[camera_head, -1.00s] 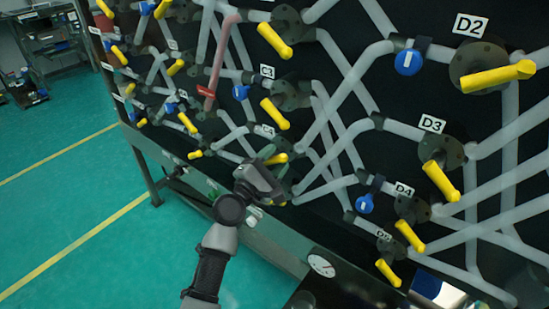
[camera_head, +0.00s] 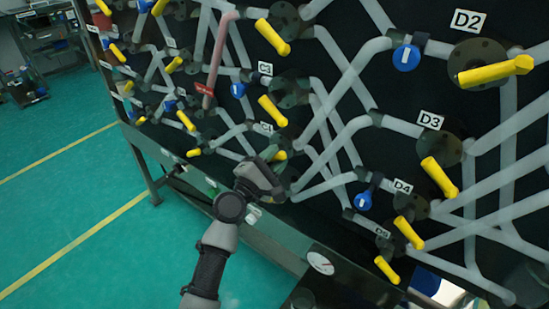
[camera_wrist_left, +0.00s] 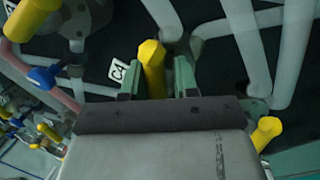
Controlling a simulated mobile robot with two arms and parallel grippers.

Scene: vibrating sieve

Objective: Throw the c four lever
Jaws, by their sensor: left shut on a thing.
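The C4 lever is yellow and mostly covered by my left gripper (camera_head: 268,155) in the head view, where a small end of the lever (camera_head: 280,155) shows. In the left wrist view the yellow C4 lever (camera_wrist_left: 153,62) stands between the two green-grey fingers of my left gripper (camera_wrist_left: 157,78), beside the white C4 label (camera_wrist_left: 117,72). My left gripper is shut on this lever. The C4 label (camera_head: 263,128) is partly legible in the head view. My right gripper is not in view.
Crossing grey pipes fill the dark panel. Other yellow levers sit close by, such as C3 (camera_head: 272,111) above and D4 (camera_head: 409,232) to the right. Blue handles (camera_head: 406,57) are among them. A round gauge (camera_head: 320,263) is below. Green floor (camera_head: 60,190) is clear at left.

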